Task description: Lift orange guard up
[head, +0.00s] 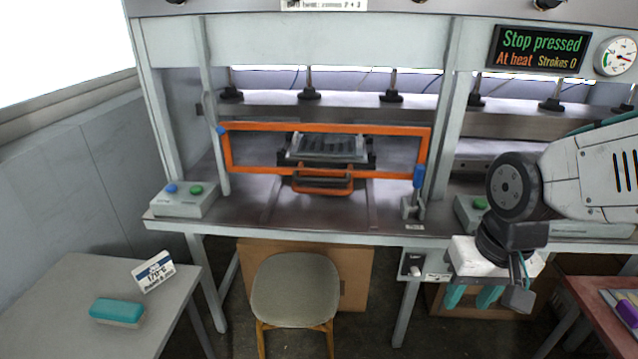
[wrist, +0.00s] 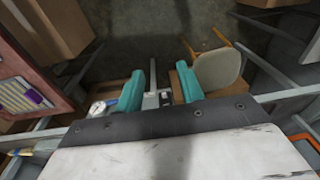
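The orange guard (head: 325,127) is a rectangular frame standing in front of the press opening in the head view. It has blue pieces at its left and right sides, and an orange handle loop (head: 322,190) shows at its lower middle. Behind it is a dark ridged mold (head: 326,148). My gripper (head: 475,297) hangs at the right, pointing down, in front of the bench and well apart from the guard. In the wrist view its two teal fingers (wrist: 160,92) stand apart with nothing between them.
A button box (head: 184,199) sits on the bench's left end. A display (head: 539,51) reads "Stop pressed", "At heat", "Strokes 0". A chair (head: 294,290) stands before the press. A side table (head: 95,300) holds a teal-topped block (head: 117,311) and a sign (head: 153,271).

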